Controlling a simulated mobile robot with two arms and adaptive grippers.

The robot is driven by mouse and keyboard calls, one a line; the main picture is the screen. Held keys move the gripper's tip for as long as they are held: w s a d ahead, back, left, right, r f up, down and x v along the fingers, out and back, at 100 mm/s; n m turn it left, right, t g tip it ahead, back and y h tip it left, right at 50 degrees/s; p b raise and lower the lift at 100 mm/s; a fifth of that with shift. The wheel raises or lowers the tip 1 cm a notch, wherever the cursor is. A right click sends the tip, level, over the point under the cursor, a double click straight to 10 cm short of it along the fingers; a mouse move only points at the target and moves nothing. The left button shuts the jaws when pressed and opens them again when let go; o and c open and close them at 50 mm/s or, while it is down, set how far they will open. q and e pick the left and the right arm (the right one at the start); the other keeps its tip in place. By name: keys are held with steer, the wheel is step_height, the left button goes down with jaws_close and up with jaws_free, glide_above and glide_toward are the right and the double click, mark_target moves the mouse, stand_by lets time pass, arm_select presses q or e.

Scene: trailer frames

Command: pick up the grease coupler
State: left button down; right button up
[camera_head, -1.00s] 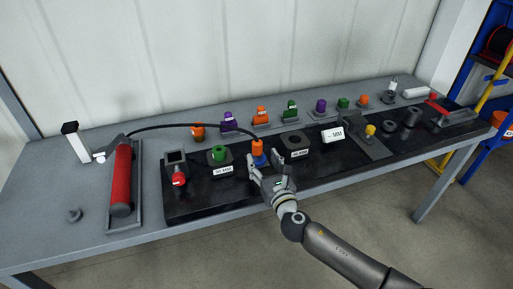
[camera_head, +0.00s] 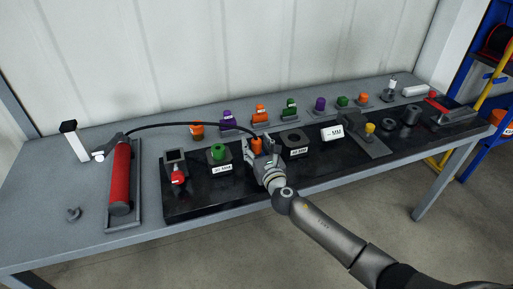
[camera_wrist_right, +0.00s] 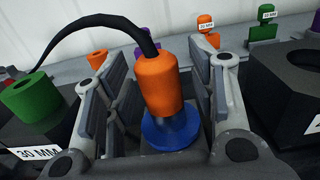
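The grease coupler (camera_head: 256,144) looks like an orange cylinder at the end of a black hose, near the middle of the bench. In the right wrist view the orange coupler (camera_wrist_right: 158,84) stands nearly upright over a round blue base (camera_wrist_right: 170,134). My right gripper (camera_head: 261,151) is around it, with one finger on each side. In the wrist view the fingers of the right gripper (camera_wrist_right: 168,92) are apart, with gaps visible between them and the coupler. My left gripper is not in view.
A red grease gun (camera_head: 121,178) lies in a tray at left, with the black hose (camera_head: 180,125) arching from it. A green part in a 30 MM block (camera_head: 222,169) is left of the coupler. Another dark block (camera_head: 295,150) is close on the right.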

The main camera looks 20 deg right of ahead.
steer(key=c, duration=0.8)
steer(key=shift+c, duration=0.2)
steer(key=shift+r, duration=0.15)
